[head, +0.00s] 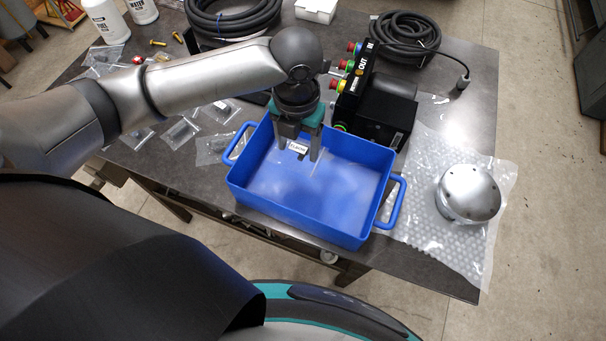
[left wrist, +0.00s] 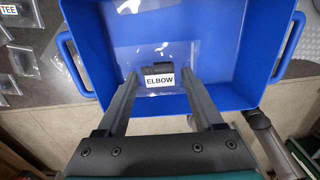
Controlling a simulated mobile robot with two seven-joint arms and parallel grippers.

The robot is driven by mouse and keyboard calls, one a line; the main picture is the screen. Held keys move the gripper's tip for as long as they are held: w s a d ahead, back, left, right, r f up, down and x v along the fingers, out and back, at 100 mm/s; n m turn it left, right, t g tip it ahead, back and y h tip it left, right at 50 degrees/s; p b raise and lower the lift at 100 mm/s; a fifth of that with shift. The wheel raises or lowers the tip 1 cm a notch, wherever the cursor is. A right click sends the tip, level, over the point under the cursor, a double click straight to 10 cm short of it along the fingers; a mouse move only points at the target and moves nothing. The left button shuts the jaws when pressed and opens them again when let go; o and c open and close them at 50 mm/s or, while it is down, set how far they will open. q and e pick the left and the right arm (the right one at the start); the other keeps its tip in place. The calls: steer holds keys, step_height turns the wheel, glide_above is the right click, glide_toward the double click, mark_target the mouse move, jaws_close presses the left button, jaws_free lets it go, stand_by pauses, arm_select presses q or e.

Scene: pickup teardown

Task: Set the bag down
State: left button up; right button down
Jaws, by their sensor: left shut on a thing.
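The bag is a small clear one with a white ELBOW label and a dark fitting inside; it shows in the left wrist view (left wrist: 160,83), and its label in the head view (head: 298,148). My left gripper (head: 297,154) points down inside the outline of the blue bin (head: 290,217) and is shut on the bag, near the bin's back wall. The gripper also shows in the left wrist view (left wrist: 160,76). Whether the bag touches the bin floor I cannot tell. My right gripper is not in view.
Several small clear bags (head: 181,131) lie on the dark table left of the bin. A black button box (head: 372,112) stands behind it. Bubble wrap with a silver round part (head: 469,193) lies right. Coiled black hoses (head: 404,35) lie at the back.

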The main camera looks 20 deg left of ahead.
mark_target(300, 182)
arm_select(q)
step_height(300, 182, down, 12)
steer(key=shift+d+f+b, duration=0.1)
steer(key=shift+f+b, duration=0.1)
steer(key=shift+b, duration=0.2)
steer(key=shift+f, duration=0.15)
steer(key=o, duration=1.3)
step_height(300, 182, up, 12)
steer(key=shift+r+p, duration=0.25)
steer(key=shift+p, duration=0.25)
